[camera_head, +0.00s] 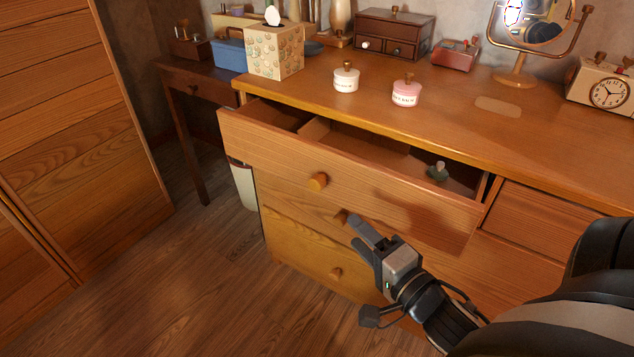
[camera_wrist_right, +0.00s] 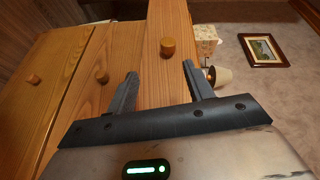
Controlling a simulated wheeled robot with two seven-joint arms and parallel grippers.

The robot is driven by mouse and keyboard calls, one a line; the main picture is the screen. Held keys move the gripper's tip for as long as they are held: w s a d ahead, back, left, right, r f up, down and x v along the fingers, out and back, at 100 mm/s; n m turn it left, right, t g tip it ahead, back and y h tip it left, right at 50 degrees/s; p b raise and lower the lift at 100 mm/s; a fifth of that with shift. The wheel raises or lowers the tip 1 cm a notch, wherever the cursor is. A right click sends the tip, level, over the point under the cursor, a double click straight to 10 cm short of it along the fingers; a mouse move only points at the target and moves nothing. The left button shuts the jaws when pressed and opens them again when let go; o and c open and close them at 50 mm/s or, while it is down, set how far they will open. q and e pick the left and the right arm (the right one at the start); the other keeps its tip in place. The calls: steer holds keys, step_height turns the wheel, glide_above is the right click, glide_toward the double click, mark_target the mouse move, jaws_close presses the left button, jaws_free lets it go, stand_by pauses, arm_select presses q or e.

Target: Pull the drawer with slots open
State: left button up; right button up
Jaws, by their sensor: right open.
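The top-left drawer (camera_head: 300,168) of the wooden dresser is pulled out, and its inside shows dividers that form slots. A small dark green item (camera_head: 437,172) sits inside at its right end. Its round wooden knob (camera_head: 318,181) is on the front, and the knob also shows in the right wrist view (camera_wrist_right: 167,47). My right gripper (camera_head: 357,236) is open and empty, in front of the dresser and below that knob, near the second drawer's knob (camera_head: 341,216). In the right wrist view the fingers (camera_wrist_right: 160,82) are apart, with the top knob beyond them. My left gripper is not in view.
On the dresser top (camera_head: 450,120) stand two lidded jars (camera_head: 346,78), a tissue box (camera_head: 275,52), a small dark chest (camera_head: 394,34), a mirror (camera_head: 530,30) and a clock (camera_head: 605,88). A wardrobe (camera_head: 75,110) is at left. Floor (camera_head: 190,270) between is clear.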

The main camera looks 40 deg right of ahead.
mark_target(322, 188)
steer(key=shift+m+t, duration=0.3)
steer(key=shift+m, duration=0.5)
steer(key=w, duration=0.9)
steer(key=w+d+r+b, duration=0.1)
steer(key=w, duration=0.4)
steer(key=shift+w, duration=0.65)
